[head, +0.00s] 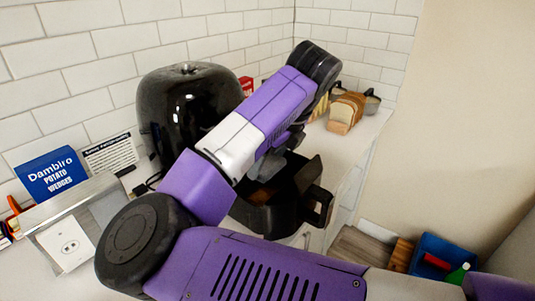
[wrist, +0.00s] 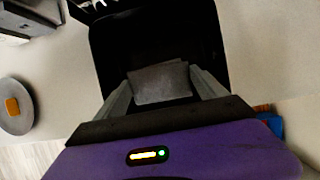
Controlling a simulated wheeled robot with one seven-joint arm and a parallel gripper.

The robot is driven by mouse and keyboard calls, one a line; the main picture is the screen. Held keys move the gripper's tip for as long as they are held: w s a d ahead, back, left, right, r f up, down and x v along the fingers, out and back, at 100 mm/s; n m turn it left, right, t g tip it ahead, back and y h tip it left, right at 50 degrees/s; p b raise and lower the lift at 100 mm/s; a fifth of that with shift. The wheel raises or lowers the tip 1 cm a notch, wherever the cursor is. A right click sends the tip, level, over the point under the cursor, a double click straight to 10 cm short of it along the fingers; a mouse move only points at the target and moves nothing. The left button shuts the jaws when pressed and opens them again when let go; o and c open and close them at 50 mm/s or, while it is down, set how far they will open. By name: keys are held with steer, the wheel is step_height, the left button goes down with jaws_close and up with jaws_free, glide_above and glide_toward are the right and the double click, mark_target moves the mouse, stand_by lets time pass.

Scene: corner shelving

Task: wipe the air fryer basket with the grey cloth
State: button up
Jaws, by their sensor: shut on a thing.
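The air fryer basket (head: 262,215) is black and open at the top, with its handle (head: 318,205) at the right. It stands on the white counter in front of the black air fryer (head: 180,110). In the wrist view the dark basket (wrist: 150,25) fills the upper middle. The grey cloth (wrist: 160,82) lies between the fingers of my gripper (wrist: 160,84), which is shut on it, inside or just over the basket's opening. In the head view my arm hides part of the basket, and the cloth cannot be told clearly from the fingers.
Sliced bread (head: 346,112) stands on the counter behind the basket. A blue potato wedges box (head: 53,174) and a metal stand with an outlet (head: 68,243) are at the left. A blue bin (head: 440,262) sits low at the right. A round plate (wrist: 16,106) shows in the wrist view.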

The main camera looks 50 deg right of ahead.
steer(key=b, duration=0.5)
glide_above(266, 196)
steer(key=f, duration=0.4)
steer(key=s+f, duration=0.1)
steer(key=f, duration=0.2)
steer(key=shift+a, duration=0.1)
steer(key=shift+f+b, duration=0.6)
steer(key=shift+f, duration=0.15)
steer(key=shift+f+b, duration=0.6)
steer(key=shift+b, duration=0.05)
steer(key=shift+d+r+b, duration=0.15)
steer(key=shift+d+b, duration=0.15)
steer(key=shift+d, duration=1.75)
steer(key=shift+a+f+b, duration=0.2)
steer(key=shift+a+b, duration=1.45)
steer(key=shift+a, duration=2.45)
steer(key=shift+d+r+b, duration=0.15)
steer(key=shift+d+b, duration=0.4)
steer(key=shift+d, duration=3.55)
steer(key=shift+s+a+f+b, duration=0.15)
steer(key=shift+a+b, duration=0.7)
steer(key=shift+a, duration=1.2)
steer(key=shift+w+a+f+b, duration=0.1)
steer(key=shift+a+b, duration=0.7)
steer(key=shift+a, duration=1.25)
steer(key=shift+d+r+b, duration=0.1)
steer(key=shift+d+b, duration=0.4)
steer(key=shift+d, duration=1.65)
